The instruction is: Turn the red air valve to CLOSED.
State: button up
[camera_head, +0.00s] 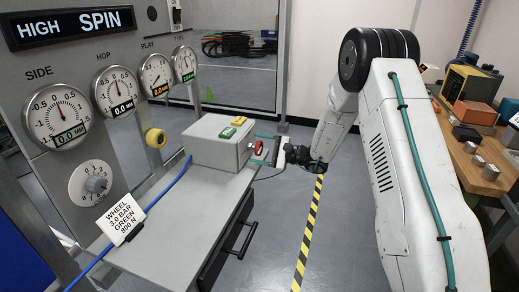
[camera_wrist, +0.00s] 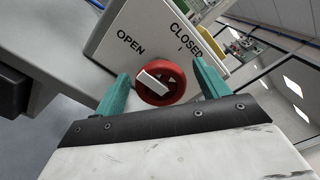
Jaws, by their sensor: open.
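The red air valve (camera_wrist: 177,92) is a round red knob with a white bar handle, on the face of a light grey box. In the wrist view its bar lies slanted, one end toward the upper left. The labels OPEN (camera_wrist: 131,41) and CLOSED (camera_wrist: 186,40) are printed above it. My gripper (camera_wrist: 161,84) is open, with one teal finger on each side of the knob. I cannot tell whether either finger touches it. In the head view the valve (camera_head: 258,147) shows on the right side of the grey box (camera_head: 216,143), with my gripper at it.
The box stands on a grey bench (camera_head: 175,225) with a drawer (camera_head: 228,250) below. A gauge panel (camera_head: 75,85) stands at left, a wooden workbench (camera_head: 470,165) at right. A sign card (camera_head: 121,218) leans near the front.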

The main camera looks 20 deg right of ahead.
jog(key=shift+a, duration=0.1)
jog(key=c, duration=1)
jog(key=shift+o, duration=0.2)
jog(key=shift+m, duration=0.3)
jog(key=m, duration=0.3)
jog(key=shift+m, duration=0.3)
jog(key=m, duration=0.4)
jog(key=shift+w, duration=0.1)
jog(key=m, duration=0.9)
jog(key=shift+w+d+m, duration=0.1)
jog(key=shift+d+m, duration=0.1)
jog(key=shift+m, duration=0.1)
